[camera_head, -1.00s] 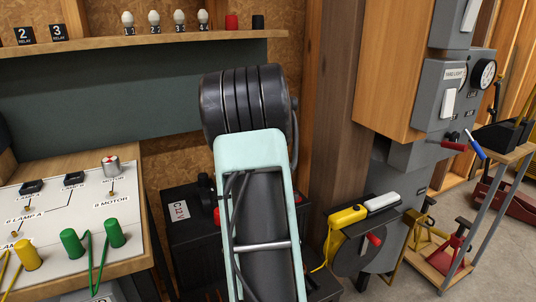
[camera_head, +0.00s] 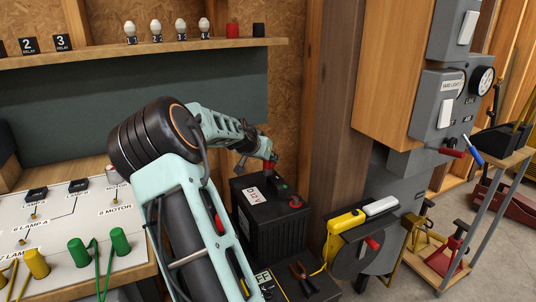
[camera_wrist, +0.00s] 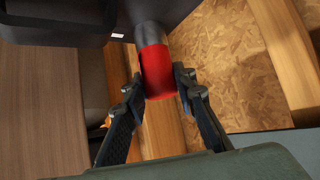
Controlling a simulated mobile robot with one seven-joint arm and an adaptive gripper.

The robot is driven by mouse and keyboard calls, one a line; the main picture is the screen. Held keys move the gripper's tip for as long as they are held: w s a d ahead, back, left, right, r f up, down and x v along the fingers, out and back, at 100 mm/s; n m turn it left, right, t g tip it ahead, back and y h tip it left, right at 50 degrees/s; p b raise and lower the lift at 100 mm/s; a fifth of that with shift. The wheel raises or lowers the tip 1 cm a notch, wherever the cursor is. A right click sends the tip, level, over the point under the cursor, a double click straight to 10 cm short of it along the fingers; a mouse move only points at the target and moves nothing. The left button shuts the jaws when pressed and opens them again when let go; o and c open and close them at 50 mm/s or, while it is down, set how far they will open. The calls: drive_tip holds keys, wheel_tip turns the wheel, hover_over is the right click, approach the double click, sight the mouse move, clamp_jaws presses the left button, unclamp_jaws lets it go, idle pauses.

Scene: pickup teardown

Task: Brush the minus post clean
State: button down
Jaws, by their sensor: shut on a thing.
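My gripper (camera_head: 262,158) reaches over the black battery (camera_head: 268,232) and is shut on a red cylindrical handle (camera_wrist: 158,72), one finger on each side. A dark grey cylinder (camera_wrist: 150,33) continues from the red handle toward a black body in the wrist view. In the head view this tool, seemingly the brush, points down at the back of the battery top. The minus post is not clearly seen; the tool appears to cover that spot, and contact cannot be told. A green mark (camera_head: 284,186) and a red terminal part (camera_head: 295,202) show on the battery top.
A wooden post (camera_head: 335,130) stands close right of the battery. A yellow device (camera_head: 346,220) sits beside a reel at the right. The circuit board panel (camera_head: 120,235) lies left, and a shelf (camera_head: 180,44) with bulbs runs above.

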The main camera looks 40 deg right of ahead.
drive_tip(key=m+g+h+p, duration=0.1)
drive_tip(key=m+g+p, duration=0.3)
drive_tip(key=shift+m, duration=0.3)
drive_tip(key=shift+m+g+p, duration=0.7)
drive_tip(key=shift+p, duration=0.1)
drive_tip(key=shift+f+m+g, duration=0.2)
drive_tip(key=shift+m+g, duration=0.1)
drive_tip(key=shift+f, duration=0.1)
drive_tip(key=shift+a+f+n+t+b, duration=0.15)
drive_tip(key=shift+n+t+b, duration=0.5)
drive_tip(key=shift+b, duration=0.45)
drive_tip(key=n+t+b, duration=0.2)
drive_tip(key=n, duration=0.1)
drive_tip(key=shift+s, duration=0.1)
drive_tip(key=shift+r+n+t+b, duration=0.2)
drive_tip(key=shift+n+t+b, duration=0.25)
drive_tip(key=shift+t, duration=0.2)
